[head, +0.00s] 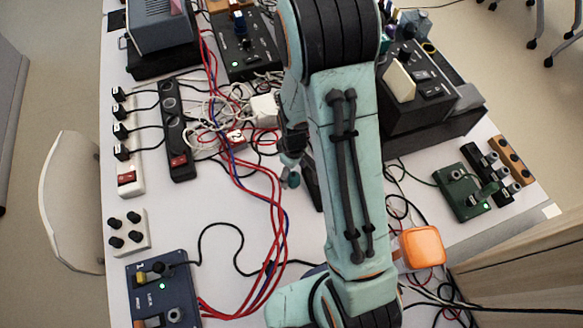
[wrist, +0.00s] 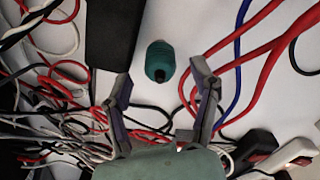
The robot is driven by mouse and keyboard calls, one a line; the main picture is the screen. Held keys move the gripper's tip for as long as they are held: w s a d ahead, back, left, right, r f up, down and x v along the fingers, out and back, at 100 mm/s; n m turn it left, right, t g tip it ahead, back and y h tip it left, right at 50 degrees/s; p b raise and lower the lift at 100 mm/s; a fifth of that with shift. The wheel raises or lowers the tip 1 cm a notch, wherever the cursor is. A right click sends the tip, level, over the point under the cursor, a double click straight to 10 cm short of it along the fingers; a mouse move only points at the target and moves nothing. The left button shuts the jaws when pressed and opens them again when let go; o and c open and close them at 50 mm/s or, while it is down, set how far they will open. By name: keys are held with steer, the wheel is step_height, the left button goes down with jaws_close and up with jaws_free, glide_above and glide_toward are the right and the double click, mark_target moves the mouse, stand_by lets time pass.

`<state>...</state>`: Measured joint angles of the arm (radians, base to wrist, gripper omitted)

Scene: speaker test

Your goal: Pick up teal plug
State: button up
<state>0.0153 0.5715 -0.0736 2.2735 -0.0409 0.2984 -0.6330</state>
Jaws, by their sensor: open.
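The teal plug (wrist: 160,62) is a short, ribbed, rounded piece on the white table in the wrist view, with a dark tip toward my gripper. My gripper (wrist: 160,78) is open and empty. Its two grey fingers are spread wide, and the plug shows between and just beyond the fingertips, apart from both. In the head view, a small teal piece beside the arm, which looks like the plug (head: 290,180), is partly hidden by my arm's end. My arm also hides much of the table's middle there.
A black block (wrist: 113,35) lies close left of the plug in the wrist view. Red and blue cables (wrist: 240,50) run close on the right. Tangled wires lie under the fingers. Power strips (head: 178,130) stand left, a black device (head: 425,125) right. Some bare table (head: 190,215) shows at lower left.

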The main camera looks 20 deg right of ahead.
steer(key=shift+f, duration=1.15)
jaws_close()
steer(key=shift+r, duration=0.1)
